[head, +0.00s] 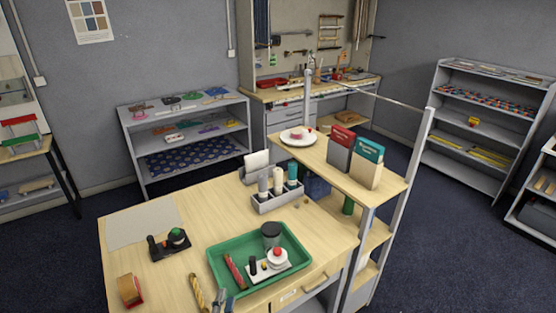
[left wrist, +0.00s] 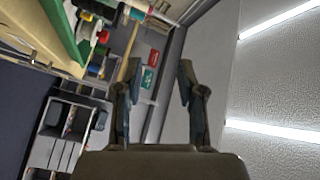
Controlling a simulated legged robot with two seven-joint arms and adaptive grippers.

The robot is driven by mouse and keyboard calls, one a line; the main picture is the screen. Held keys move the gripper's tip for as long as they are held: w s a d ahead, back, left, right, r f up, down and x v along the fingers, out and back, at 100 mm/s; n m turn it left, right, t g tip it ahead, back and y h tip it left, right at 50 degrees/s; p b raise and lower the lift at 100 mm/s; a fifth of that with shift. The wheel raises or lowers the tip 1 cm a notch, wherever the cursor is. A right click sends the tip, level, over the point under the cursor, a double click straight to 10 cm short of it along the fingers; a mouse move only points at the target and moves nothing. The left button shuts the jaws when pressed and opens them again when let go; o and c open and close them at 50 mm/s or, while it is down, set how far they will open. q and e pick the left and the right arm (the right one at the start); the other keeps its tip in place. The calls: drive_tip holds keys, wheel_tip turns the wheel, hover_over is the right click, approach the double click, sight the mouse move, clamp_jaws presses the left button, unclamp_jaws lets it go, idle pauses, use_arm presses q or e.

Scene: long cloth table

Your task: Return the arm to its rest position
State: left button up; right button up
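My left gripper (head: 223,302) shows only as fingertips at the bottom edge of the head view, in front of the green tray (head: 216,270). In the left wrist view the left gripper (left wrist: 159,68) has its two fingers spread wide with nothing between them. The wrist looks over the room sideways, with the bench part at upper left. The rest of the left arm is hidden below the head view. My right gripper is in neither view.
The grey mat (head: 142,224) is bare.

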use_arm(q)
drive_tip(key=s+a+f+n+g+y, duration=0.1)
drive_tip(key=s+a+f+n+g, duration=0.3)
drive_tip(key=f, duration=0.4)
drive_tip(key=s+a+f+n+g+y, duration=0.1)
drive_tip(key=s+f+n+g+y, duration=0.1)
drive_tip(key=s+f+n+g, duration=0.35)
drive_tip(key=s+a+f+n+g+h, duration=0.1)
drive_tip(key=s+f+g, duration=0.25)
drive_tip(key=s, duration=0.45)
drive_tip(key=s+f+n+g+h, duration=0.1)
drive_tip(key=s+f+n+g, duration=0.1)
drive_tip(key=s+f, duration=0.45)
drive_tip(key=s+f+g, duration=0.1)
drive_tip(key=s+f, duration=0.2)
drive_tip(key=f, duration=2.1)
drive_tip(key=s+a+f+g, duration=0.1)
drive_tip(key=s+a+f, duration=0.2)
drive_tip(key=s+f, duration=1.4)
drive_tip(key=shift+s+m+y, duration=0.3)
drive_tip(key=shift+s+m, duration=0.05)
drive_tip(key=shift+s, duration=0.5)
